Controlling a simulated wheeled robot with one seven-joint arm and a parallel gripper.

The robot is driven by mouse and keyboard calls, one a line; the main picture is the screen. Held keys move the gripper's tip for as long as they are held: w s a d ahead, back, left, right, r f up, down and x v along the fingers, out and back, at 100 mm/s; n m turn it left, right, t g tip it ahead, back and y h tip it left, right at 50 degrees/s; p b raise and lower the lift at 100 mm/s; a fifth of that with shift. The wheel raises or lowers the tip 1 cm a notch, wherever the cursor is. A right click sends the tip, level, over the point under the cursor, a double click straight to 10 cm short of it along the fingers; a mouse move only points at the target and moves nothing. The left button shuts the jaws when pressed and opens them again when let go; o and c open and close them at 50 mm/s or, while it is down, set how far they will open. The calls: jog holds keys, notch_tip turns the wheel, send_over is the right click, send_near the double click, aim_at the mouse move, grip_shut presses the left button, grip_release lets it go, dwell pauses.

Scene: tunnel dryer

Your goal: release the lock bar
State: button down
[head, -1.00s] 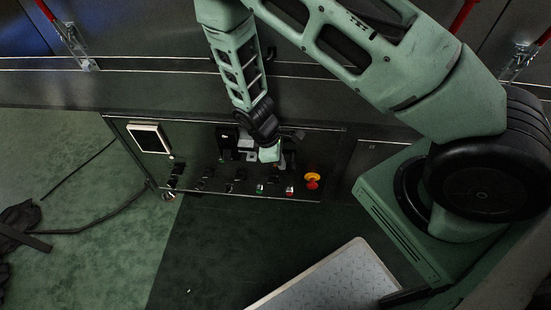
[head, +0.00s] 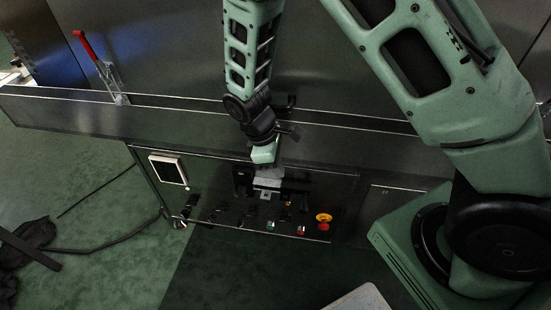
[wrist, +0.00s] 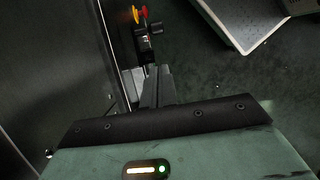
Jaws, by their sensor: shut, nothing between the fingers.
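The control panel (head: 215,212) stands low on the front of the steel housing. A dark fitting with a pale grey block (head: 268,182) sits in its upper middle; I cannot clearly tell which part of it is the lock bar. My gripper (head: 266,168) is just above this fitting, pointing down, and partly covers its top. In the wrist view my gripper (wrist: 152,80) is shut with nothing held, and the fingers show as a narrow grey shape. Whether the fingertips touch the fitting cannot be told.
A yellow and red emergency stop (head: 324,220) sits at the panel's right, beyond a row of small switches. A square screen (head: 168,169) is at its left. A red-handled clamp (head: 100,65) stands on the ledge above. Cables and dark cloth (head: 30,235) lie on the floor at left.

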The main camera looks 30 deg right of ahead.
jog(key=shift+v, duration=1)
